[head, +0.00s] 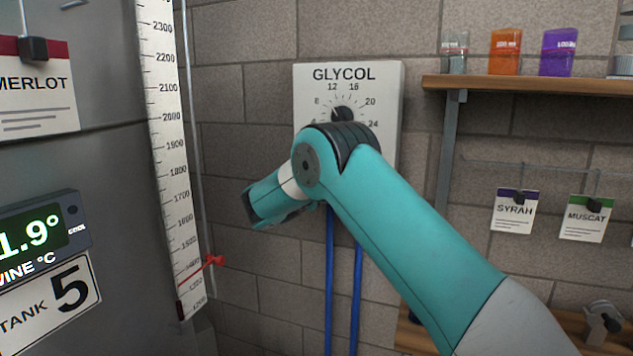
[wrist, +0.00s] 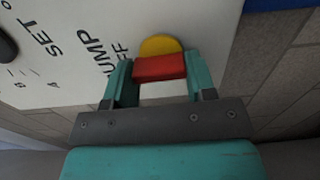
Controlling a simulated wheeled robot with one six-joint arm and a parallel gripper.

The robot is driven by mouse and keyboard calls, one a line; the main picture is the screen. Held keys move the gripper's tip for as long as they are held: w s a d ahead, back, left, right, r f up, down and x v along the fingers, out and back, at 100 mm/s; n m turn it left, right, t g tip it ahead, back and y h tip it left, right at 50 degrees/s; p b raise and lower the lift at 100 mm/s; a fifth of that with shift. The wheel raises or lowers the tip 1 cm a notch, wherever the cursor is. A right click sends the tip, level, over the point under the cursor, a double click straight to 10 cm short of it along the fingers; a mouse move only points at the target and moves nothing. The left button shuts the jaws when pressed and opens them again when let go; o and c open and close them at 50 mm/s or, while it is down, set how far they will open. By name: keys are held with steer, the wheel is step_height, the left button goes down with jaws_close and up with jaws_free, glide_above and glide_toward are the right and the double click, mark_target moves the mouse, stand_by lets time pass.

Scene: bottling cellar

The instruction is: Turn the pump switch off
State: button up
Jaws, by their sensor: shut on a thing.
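The pump switch shows in the wrist view as a red handle (wrist: 160,68) in front of a round yellow plate (wrist: 160,44). It sits near the edge of the white GLYCOL panel (head: 389,85), beside partly covered lettering that reads like PUMP and OFF. My gripper (wrist: 157,72) has its two teal fingers on either side of the red handle and is shut on it. In the head view my arm covers the lower part of the panel, so the switch is hidden there. The handle lies crosswise between the fingers.
A black dial knob (head: 343,114) is higher on the panel. Two blue hoses (head: 330,285) hang below it. A tank (head: 110,150) with a level scale (head: 170,130) stands at left. A wooden shelf (head: 540,84) with jars is at right, with hanging labels below.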

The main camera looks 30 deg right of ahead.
stand_by(0.3)
steer(key=o, duration=0.9)
steer(key=shift+o, duration=0.2)
steer(key=shift+a, duration=0.1)
steer(key=b+v, duration=0.7)
steer(key=v, duration=1)
steer(key=shift+s+a+f, duration=0.1)
steer(key=shift+s, duration=0.05)
